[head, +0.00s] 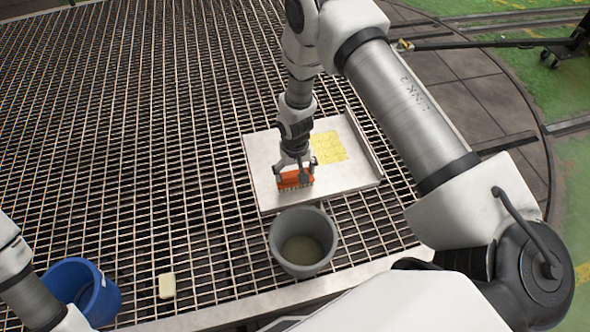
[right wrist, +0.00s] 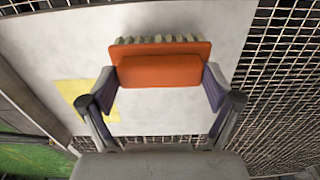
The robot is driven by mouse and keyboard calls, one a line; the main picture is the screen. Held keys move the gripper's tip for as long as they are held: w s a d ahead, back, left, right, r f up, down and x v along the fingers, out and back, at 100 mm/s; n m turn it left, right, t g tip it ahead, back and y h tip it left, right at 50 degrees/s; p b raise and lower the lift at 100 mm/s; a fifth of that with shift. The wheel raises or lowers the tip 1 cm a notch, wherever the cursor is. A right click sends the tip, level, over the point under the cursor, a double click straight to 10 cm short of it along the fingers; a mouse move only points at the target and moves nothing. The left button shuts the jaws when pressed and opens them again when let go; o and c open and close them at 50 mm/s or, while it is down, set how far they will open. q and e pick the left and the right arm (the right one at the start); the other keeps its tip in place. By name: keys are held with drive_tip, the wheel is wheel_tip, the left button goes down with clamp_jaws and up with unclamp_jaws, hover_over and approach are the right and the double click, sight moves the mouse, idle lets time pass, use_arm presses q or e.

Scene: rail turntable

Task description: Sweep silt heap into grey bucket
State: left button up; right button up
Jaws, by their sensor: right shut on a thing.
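My right gripper (head: 296,171) is shut on an orange brush (head: 295,181) with pale bristles. The right wrist view shows the brush (right wrist: 160,68) across both fingers of the gripper (right wrist: 159,88). The brush is over the near part of a pale tray (head: 263,158), bristles down; I cannot tell whether they touch it. A grey bucket (head: 277,244) stands just below the tray's near edge, with a dull brownish area at its bottom. No distinct silt heap shows; the brush and gripper hide part of the tray. My left gripper is out of view.
A yellow patch (head: 328,147) lies on the tray, right of the brush. A raised lip (head: 365,145) runs along the tray's right side. A blue bucket (head: 100,303) and a cream block (head: 167,286) are at lower left. The metal grating left of the tray is clear.

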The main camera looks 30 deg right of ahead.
drive_tip(key=shift+s+r, duration=0.1)
drive_tip(key=shift+r, duration=0.1)
drive_tip(key=shift+r+p, duration=0.35)
drive_tip(key=shift+r, duration=0.15)
wheel_tip(320, 180, up, 5)
drive_tip(key=p, duration=0.3)
drive_tip(key=shift+p, duration=0.4)
